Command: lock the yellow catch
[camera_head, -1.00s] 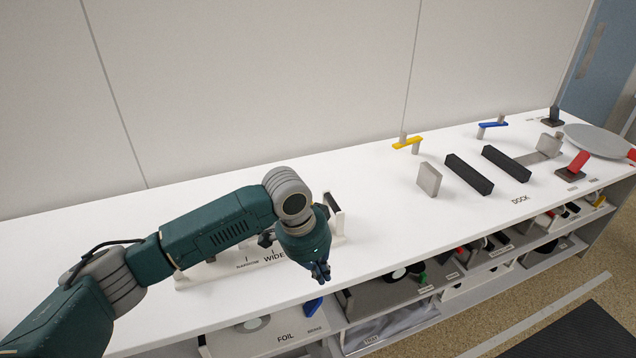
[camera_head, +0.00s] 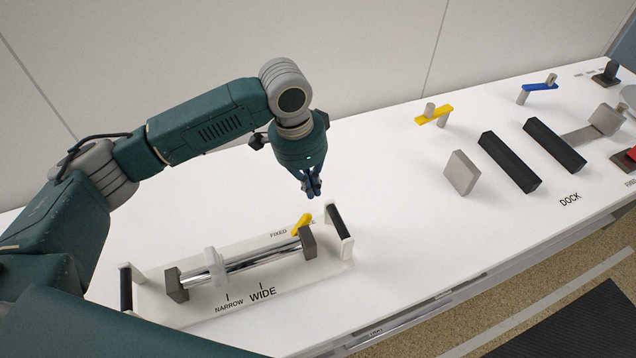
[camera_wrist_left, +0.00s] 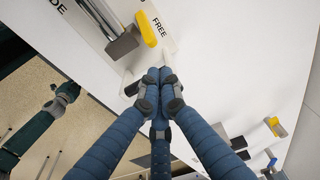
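The yellow catch (camera_head: 302,224) is a small lever on the white fixture plate (camera_head: 200,307), beside the dark right-hand end block (camera_head: 308,243) of the rail. It lies slanted between the FIXED label and a mostly covered label. In the left wrist view the yellow catch (camera_wrist_left: 147,28) lies right beside the word FREE. My left gripper (camera_head: 312,191) is just above and behind the catch, apart from it and empty. Its fingers (camera_wrist_left: 158,82) are together in the left wrist view. What seems my right gripper (camera_wrist_left: 64,96) is small at the left of that view; its fingers are unclear.
A pale slider (camera_head: 215,267) sits on the rail near NARROW and WIDE marks. Dark handles stand at both ends of the plate. Farther right are another yellow lever (camera_head: 434,115), a blue lever (camera_head: 537,89), a grey block (camera_head: 461,173) and black bars (camera_head: 510,162). White table between is clear.

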